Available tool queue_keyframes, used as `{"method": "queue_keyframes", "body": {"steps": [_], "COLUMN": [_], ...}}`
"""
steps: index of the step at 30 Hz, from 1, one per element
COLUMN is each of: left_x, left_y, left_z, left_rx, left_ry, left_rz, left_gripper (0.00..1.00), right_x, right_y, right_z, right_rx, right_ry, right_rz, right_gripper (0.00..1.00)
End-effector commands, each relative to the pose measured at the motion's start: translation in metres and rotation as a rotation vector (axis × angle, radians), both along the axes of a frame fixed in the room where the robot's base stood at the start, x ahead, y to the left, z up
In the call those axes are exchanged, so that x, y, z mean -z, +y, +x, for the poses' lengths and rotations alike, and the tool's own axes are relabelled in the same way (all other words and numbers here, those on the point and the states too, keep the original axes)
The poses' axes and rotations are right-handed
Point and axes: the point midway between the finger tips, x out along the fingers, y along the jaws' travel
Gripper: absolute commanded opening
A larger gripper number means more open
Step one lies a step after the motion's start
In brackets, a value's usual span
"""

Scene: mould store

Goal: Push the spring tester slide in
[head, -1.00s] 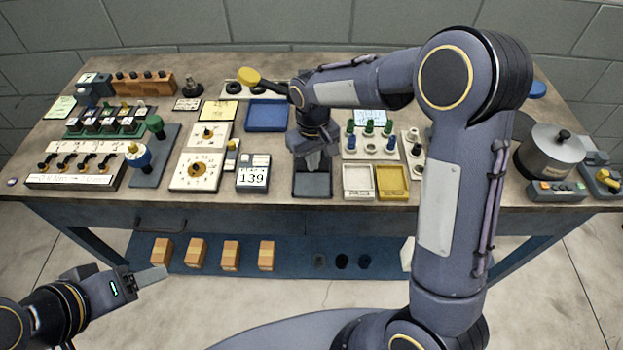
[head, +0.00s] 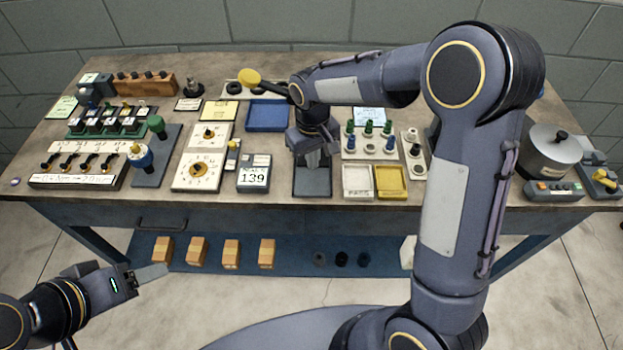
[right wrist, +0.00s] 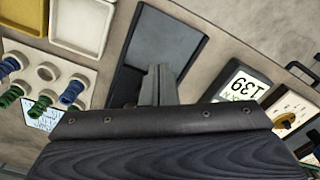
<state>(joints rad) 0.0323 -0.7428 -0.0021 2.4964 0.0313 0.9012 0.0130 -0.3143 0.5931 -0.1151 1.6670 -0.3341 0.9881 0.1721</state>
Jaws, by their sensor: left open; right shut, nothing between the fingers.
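A dark grey flat slab on a dark base (head: 312,184), which looks like the spring tester's slide, lies at the front middle of the bench. It also shows in the right wrist view (right wrist: 170,40). My right gripper (head: 314,160) is shut and empty, pointing down over the rear part of the slab. In the right wrist view its fingertips (right wrist: 159,72) overlap the slab; I cannot tell whether they touch it. My arm hides what stands behind. My left gripper (head: 155,273) is open, low at the left in front of the bench, away from everything.
A yellow-knobbed lever (head: 250,77) sticks out left behind my right wrist. A display reading 139 (head: 254,178) stands close left of the slab. White (head: 357,194) and yellow (head: 390,196) trays lie close right. A blue tray (head: 268,127) lies behind left.

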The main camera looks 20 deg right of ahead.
Motion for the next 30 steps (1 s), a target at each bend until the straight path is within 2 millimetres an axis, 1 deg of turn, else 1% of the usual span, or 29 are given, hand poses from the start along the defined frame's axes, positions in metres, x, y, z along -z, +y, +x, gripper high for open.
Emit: {"method": "queue_keyframes", "body": {"steps": [8, 30], "left_x": [-0.002, -0.037], "left_y": [0.0, 0.0], "left_z": [0.0, 0.0], "left_rx": [0.0, 0.0], "left_ry": [0.0, 0.0], "left_rz": [0.0, 0.0], "left_gripper": [0.61, 0.61], "right_x": [-0.002, -0.056], "right_y": [0.0, 0.007], "right_z": [-0.001, -0.022], "right_rx": [0.0, -0.001], "right_ry": [0.0, 0.0], "right_rz": [0.0, 0.0], "right_gripper": [0.0, 0.0]}}
